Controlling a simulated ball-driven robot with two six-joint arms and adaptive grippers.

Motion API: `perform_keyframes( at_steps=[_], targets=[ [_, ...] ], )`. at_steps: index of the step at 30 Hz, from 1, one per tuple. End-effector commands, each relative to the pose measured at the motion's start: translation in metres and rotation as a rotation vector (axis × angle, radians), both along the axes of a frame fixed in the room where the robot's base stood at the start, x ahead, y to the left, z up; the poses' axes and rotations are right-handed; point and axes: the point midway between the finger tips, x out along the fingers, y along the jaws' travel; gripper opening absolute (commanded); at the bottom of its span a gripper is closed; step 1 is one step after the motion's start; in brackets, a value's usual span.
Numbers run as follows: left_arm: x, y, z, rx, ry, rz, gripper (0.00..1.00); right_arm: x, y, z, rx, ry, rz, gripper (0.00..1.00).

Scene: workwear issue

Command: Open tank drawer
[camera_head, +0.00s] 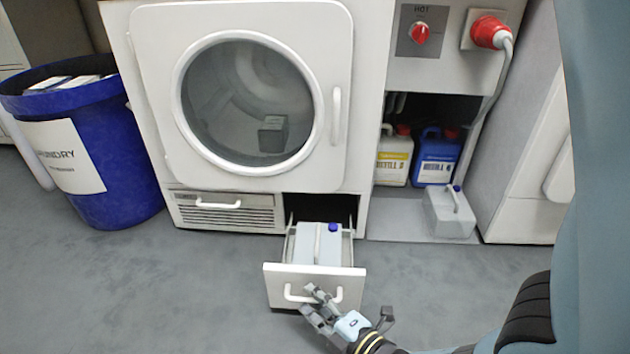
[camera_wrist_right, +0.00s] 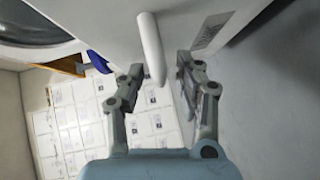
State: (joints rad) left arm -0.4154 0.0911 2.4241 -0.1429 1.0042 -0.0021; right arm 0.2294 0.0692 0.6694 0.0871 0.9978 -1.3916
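The tank drawer (camera_head: 315,278) is pulled out from the lower right of the white washing machine. A pale tank (camera_head: 318,245) with a blue cap stands inside it. The white drawer handle (camera_head: 300,294) is on its front. My right gripper (camera_head: 315,300) is at this handle. In the right wrist view the handle (camera_wrist_right: 151,48) lies between the two fingers of my right gripper (camera_wrist_right: 160,75). The fingers are apart, with a gap visible on the handle's right side. My left gripper is not in view.
A blue laundry bin (camera_head: 110,190) stands at left. Yellow-labelled (camera_head: 393,158) and blue (camera_head: 436,158) canisters stand in the right recess, with a grey canister (camera_head: 449,214) in front. The machine's round door (camera_head: 245,100) is closed. Grey floor (camera_head: 190,290) is clear left of the drawer.

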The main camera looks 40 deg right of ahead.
Motion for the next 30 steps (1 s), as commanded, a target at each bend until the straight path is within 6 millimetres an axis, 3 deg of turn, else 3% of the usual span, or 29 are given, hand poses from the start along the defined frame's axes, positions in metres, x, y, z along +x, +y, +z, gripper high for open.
perform_keyframes(
  at_steps=[5, 12, 14, 17, 18, 19, 20, 21, 30],
  targets=[
    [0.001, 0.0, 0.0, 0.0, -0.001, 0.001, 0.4, -0.001, 0.0, 0.01, -0.001, -0.002, 0.0, 0.34],
    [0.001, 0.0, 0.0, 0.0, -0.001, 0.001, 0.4, -0.001, 0.0, 0.042, -0.001, -0.007, 0.0, 0.36],
    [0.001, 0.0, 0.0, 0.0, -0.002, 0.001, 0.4, -0.001, 0.0, 0.052, -0.002, -0.009, 0.001, 0.48],
    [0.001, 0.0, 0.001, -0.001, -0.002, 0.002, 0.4, -0.001, 0.0, 0.069, -0.002, -0.012, 0.0, 0.73],
    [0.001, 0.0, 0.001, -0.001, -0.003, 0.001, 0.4, 0.0, 0.0, 0.075, -0.003, -0.013, 0.001, 0.74],
    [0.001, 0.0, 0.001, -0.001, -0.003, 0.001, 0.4, 0.0, 0.0, 0.079, -0.004, -0.012, 0.002, 0.74],
    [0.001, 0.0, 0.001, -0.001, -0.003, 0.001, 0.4, 0.0, 0.0, 0.083, -0.005, -0.013, 0.002, 0.62],
    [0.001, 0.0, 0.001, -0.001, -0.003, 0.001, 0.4, 0.0, -0.001, 0.088, -0.004, -0.013, 0.001, 0.37],
    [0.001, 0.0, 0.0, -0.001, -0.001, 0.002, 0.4, -0.001, 0.0, 0.1, -0.001, -0.004, 0.001, 0.34]
  ],
)
